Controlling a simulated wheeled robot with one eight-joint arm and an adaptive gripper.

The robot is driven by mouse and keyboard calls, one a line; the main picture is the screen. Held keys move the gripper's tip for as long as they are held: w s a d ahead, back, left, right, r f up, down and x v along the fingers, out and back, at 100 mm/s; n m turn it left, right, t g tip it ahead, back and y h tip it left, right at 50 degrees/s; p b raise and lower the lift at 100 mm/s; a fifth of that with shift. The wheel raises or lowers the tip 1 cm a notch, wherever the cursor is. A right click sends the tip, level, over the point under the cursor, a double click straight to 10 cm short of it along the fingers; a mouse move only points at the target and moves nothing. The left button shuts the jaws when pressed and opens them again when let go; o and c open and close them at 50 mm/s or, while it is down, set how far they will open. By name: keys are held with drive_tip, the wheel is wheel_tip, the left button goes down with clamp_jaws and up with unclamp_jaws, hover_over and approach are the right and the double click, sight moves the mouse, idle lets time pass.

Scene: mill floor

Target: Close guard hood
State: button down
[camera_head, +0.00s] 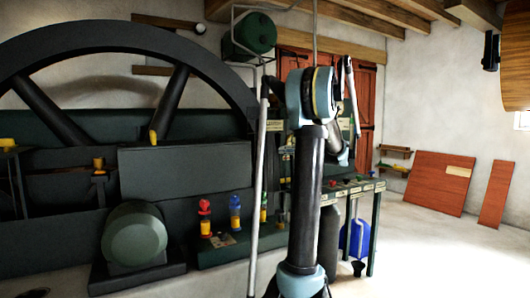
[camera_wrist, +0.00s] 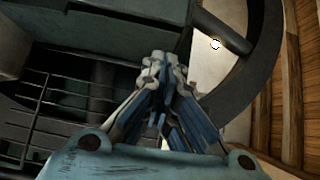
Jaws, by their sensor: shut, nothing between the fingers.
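A dark grey-green box-shaped cover (camera_head: 185,170) stands in front of the big flywheel (camera_head: 95,38) in the head view. It looks like the guard hood, but I cannot tell for sure, nor how far open it is. In the wrist view my gripper (camera_wrist: 164,62) is shut and empty, its fingertips together at the centre. A dark green boxy body (camera_wrist: 110,38) lies beyond the fingertips; I cannot tell whether they touch it. The flywheel rim (camera_wrist: 255,70) curves past on the right. In the head view my arm rises in the middle and I cannot make out the fingers.
A rounded green machine part (camera_head: 134,235) sits low at the left. Red, blue and yellow fittings (camera_head: 205,218) stand on a low ledge beside it. A bench (camera_head: 352,188) with a blue bin (camera_head: 357,238) is behind my arm. The floor at the right is clear.

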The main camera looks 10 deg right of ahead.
drive_tip(key=s+x, duration=0.1)
drive_tip(key=x, duration=1)
drive_tip(key=shift+s+a+r, duration=0.15)
drive_tip(key=shift+a+r, duration=0.3)
drive_tip(key=shift+a, duration=0.1)
